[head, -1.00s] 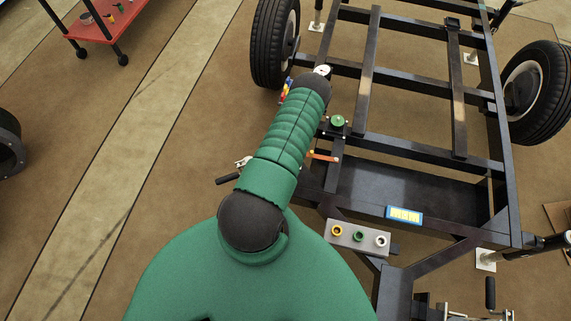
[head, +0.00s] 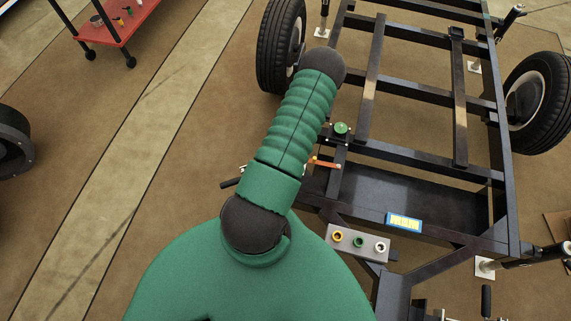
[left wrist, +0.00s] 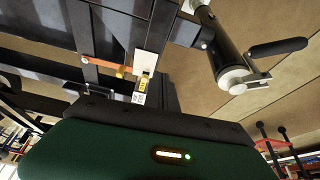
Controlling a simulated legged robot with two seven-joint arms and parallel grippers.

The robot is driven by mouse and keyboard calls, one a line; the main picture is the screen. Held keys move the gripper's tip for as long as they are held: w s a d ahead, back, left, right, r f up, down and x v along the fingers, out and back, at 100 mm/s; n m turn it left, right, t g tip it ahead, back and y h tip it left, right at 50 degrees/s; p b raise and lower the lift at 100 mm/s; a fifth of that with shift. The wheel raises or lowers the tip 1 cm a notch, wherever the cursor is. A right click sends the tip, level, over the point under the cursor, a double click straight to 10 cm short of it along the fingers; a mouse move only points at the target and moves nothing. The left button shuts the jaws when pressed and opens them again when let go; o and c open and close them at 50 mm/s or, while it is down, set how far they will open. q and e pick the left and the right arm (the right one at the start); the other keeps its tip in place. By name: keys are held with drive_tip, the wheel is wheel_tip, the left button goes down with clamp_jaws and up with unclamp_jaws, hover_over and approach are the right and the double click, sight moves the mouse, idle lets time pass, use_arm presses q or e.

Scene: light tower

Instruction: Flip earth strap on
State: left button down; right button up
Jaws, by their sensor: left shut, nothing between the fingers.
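A short orange lever (head: 325,164) sits on the dark frame just right of my left arm in the head view. It also shows in the left wrist view (left wrist: 108,66), lying sideways with an orange-brown tip. I cannot tell for sure that it is the earth strap. Right of it in the wrist view is a pale plate with a yellow label (left wrist: 143,84). My left arm reaches up and over the frame's left edge, and its dark wrist end hides what lies beneath. No fingers of my left gripper can be made out. My right gripper is not seen.
A black trailer frame (head: 400,150) with two wheels fills the right side. A green round knob (head: 341,128) and a grey panel with three sockets (head: 357,243) are on it. A cranked jack (left wrist: 222,60) stands close by.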

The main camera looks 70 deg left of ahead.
use_arm(q)
drive_tip(key=v, duration=0.3)
drive_tip(key=shift+d+r, duration=0.1)
drive_tip(key=shift+r, duration=0.15)
drive_tip(key=w+d+r+m+h+p, duration=0.1)
drive_tip(key=w+d+r+m+p, duration=0.15)
drive_tip(key=w+d+r, duration=0.4)
drive_tip(key=w+d+r+m+h+p, duration=0.1)
drive_tip(key=w+d+r+m, duration=0.25)
drive_tip(key=w+r, duration=0.55)
drive_tip(key=s+d+r+m+p, duration=0.1)
drive_tip(key=s+d+r+m, duration=0.1)
drive_tip(key=d+r, duration=0.5)
drive_tip(key=s+d+r+m+h+p, duration=0.1)
drive_tip(key=s+d+r+m, duration=0.1)
drive_tip(key=d+r, duration=0.6)
drive_tip(key=shift+d+r+m+h, duration=0.3)
drive_tip(key=shift+r+m, duration=0.1)
drive_tip(key=shift+r, duration=0.05)
drive_tip(key=shift+s+d, duration=0.1)
drive_tip(key=shift+d, duration=0.15)
